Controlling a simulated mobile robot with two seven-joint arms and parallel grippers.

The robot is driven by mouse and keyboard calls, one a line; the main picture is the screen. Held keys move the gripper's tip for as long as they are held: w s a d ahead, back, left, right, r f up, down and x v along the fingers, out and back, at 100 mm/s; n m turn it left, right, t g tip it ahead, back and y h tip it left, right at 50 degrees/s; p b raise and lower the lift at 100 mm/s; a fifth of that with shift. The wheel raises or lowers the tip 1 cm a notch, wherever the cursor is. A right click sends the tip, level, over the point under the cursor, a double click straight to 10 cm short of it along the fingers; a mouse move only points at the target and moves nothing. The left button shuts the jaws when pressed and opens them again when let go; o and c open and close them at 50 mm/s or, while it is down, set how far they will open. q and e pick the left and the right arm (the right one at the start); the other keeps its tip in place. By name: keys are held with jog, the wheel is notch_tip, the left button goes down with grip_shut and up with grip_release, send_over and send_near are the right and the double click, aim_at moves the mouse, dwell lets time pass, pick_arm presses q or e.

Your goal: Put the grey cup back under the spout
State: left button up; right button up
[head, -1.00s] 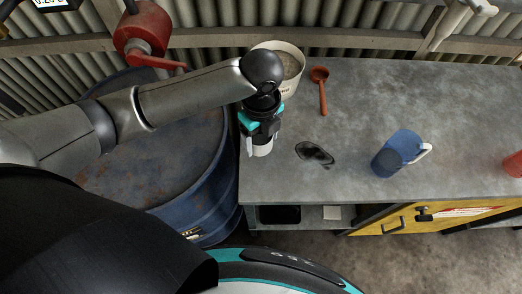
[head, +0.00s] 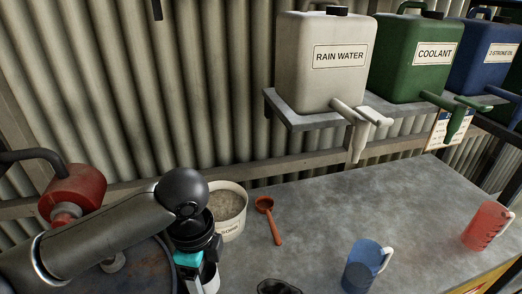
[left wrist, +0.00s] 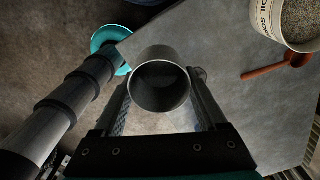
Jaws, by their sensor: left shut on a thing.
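The grey cup (left wrist: 160,85) is between the two fingers of my left gripper (left wrist: 160,112), its open mouth toward the wrist camera; its inside looks dark and empty. In the head view, my left gripper (head: 195,275) is at the bottom left, by the bench's left end, and a pale part of the cup (head: 211,281) shows below it. Three containers stand on the wall shelf: a pale RAIN WATER one (head: 325,62), a green COOLANT one (head: 416,58) and a blue one (head: 487,55). Each has a spout: pale (head: 358,142), green (head: 456,122), blue (head: 503,94). My right gripper is not in view.
A pale tub of granules (head: 232,230) and a red scoop (head: 269,220) lie near the gripper. The bench under the pale spout is clear.

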pick_arm(q)
jog(key=f+n+b, duration=0.1)
jog(key=n+b, duration=0.1)
jog(key=a+f+n+b, duration=0.1)
jog(key=n, duration=0.2)
jog(key=a+f+n+b, duration=0.1)
jog(key=n+b, duration=0.1)
jog(key=shift+w+n+b, duration=0.2)
jog(key=shift+n+b, duration=0.15)
jog(key=shift+n, duration=0.05)
jog(key=a+f+n+b, duration=0.1)
jog(key=n+b, duration=0.1)
jog(key=n, duration=0.2)
jog(key=f+n+b, duration=0.1)
jog(key=n+b, duration=0.2)
jog(key=n, duration=0.1)
jog(key=s+a+f+n+b, duration=0.1)
jog(key=n+b, duration=0.2)
jog(key=n, duration=0.1)
jog(key=shift+s+a, duration=0.1)
jog(key=shift+a, duration=0.2)
jog(key=shift+a, duration=0.1)
